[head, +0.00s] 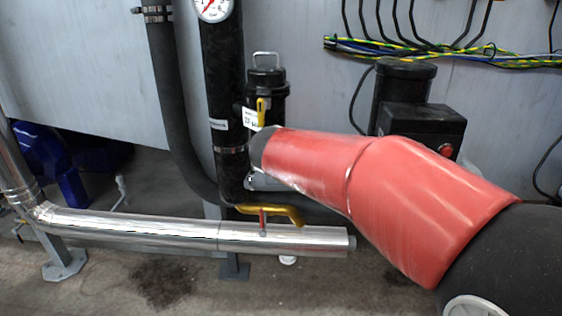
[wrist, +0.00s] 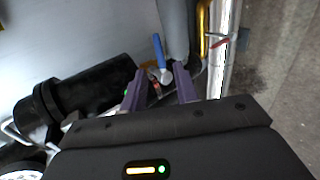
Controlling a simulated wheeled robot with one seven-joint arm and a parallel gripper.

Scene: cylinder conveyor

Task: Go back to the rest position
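My gripper (wrist: 161,72) shows in the wrist view with its two purple fingers apart. A blue-handled metal fitting (wrist: 158,55) lies in line with the gap between the fingertips; I cannot tell how far beyond them it is. A small reddish part shows low in the gap, too small to make out. In the head view my red-sleeved arm reaches in from the lower right toward the black canister, and the fingers are hidden.
A black canister (head: 266,85) with a wire handle stands by the wall, also in the wrist view (wrist: 85,92). A shiny pipe (head: 150,226) with a yellow lever (head: 270,211) runs low. A black pump-like unit (head: 420,122) stands right of the canister. Cables (head: 440,53) hang above.

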